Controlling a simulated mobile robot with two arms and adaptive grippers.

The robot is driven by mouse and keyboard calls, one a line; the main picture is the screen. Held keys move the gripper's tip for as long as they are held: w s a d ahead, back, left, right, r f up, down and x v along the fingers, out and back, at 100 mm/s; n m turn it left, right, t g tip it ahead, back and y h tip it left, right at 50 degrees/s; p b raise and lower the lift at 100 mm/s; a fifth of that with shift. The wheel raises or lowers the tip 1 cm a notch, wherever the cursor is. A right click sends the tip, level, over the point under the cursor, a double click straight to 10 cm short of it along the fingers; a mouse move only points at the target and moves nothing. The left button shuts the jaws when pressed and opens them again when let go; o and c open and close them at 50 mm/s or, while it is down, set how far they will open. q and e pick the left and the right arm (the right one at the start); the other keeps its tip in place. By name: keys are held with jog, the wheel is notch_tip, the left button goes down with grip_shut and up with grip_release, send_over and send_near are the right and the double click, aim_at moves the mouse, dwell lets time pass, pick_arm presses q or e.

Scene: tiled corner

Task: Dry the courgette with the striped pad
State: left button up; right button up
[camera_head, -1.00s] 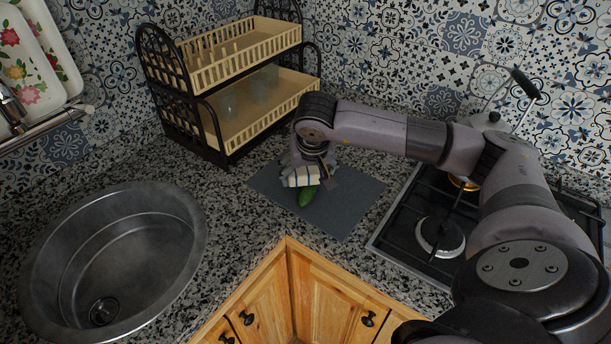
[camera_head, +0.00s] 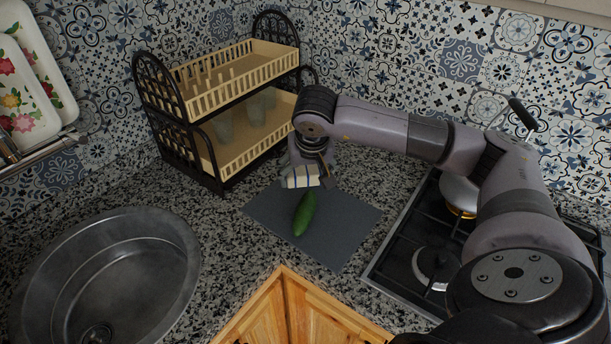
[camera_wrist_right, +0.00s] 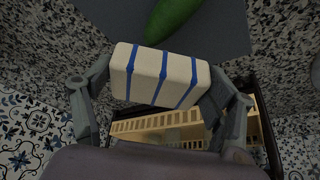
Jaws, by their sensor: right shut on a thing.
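The green courgette (camera_head: 304,213) lies on the dark grey mat (camera_head: 345,225) on the counter. My right gripper (camera_head: 304,168) is shut on the white pad with blue stripes (camera_head: 301,179), just behind the far end of the courgette. The pad seems raised above the mat, but the height is hard to tell. My left gripper is not in view.
A two-tier dish rack (camera_head: 225,100) with cups stands behind, to the left of my gripper. A round metal sink (camera_head: 110,275) is at the left. Granite counter surrounds the mat.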

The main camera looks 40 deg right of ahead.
jog(key=shift+d+r+p, duration=0.1)
jog(key=shift+r+p, duration=0.3)
jog(key=shift+r, duration=0.9)
